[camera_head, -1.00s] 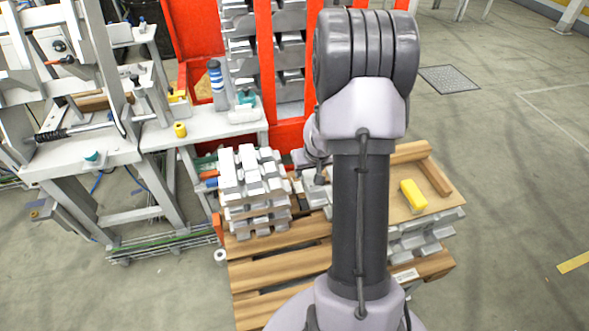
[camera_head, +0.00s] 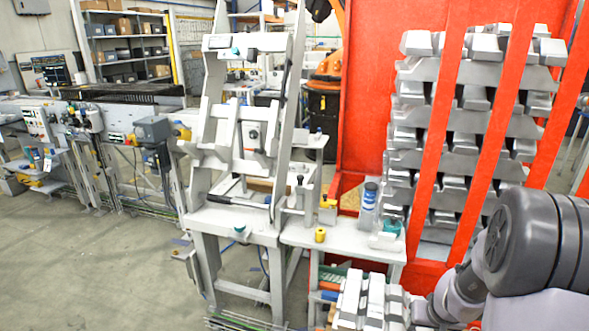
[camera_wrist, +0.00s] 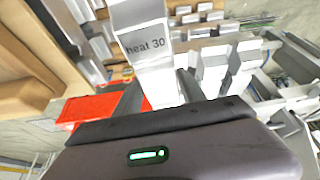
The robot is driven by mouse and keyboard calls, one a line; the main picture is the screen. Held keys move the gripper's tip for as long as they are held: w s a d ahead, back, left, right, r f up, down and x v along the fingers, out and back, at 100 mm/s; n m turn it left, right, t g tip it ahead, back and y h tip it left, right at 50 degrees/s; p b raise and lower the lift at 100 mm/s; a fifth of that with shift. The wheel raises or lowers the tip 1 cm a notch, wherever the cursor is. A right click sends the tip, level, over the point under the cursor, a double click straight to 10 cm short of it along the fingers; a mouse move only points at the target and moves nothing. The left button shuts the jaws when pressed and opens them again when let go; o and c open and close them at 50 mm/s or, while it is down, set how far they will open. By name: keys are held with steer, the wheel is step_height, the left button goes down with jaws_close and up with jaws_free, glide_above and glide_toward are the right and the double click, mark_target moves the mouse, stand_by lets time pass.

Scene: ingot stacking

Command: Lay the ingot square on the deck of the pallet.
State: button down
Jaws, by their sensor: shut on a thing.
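In the wrist view, a silver-grey ingot (camera_wrist: 136,14) with a white label reading "heat 30" stands out from my gripper (camera_wrist: 166,90). My gripper is shut on it. The ingot's gripped end is partly hidden. The wrist view is steeply tilted, and the contact between the ingot and anything beyond it cannot be told. Brown wooden boards (camera_wrist: 38,42) show at its left; I cannot tell whether they are the pallet deck. In the head view, my arm is at the lower right, and the pallet deck and held ingot cannot be made out.
In the head view, stacked ingots (camera_head: 372,300) stand at the bottom edge. Behind them are a grey bench (camera_head: 330,238) with a blue-and-white bottle (camera_head: 368,196) and a red rack (camera_head: 372,100) full of ingots. Open floor (camera_head: 90,265) lies at the left.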

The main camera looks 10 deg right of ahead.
steer(key=w+a+r+n, duration=0.1)
steer(key=a+r, duration=0.3)
steer(key=a, duration=0.8)
steer(key=w+a+r+n+y, duration=0.1)
steer(key=a+r+n, duration=0.2)
steer(key=a, duration=1)
steer(key=shift+w+a+r+y, duration=0.25)
steer(key=shift+w+r+y, duration=0.05)
steer(key=shift+r, duration=0.2)
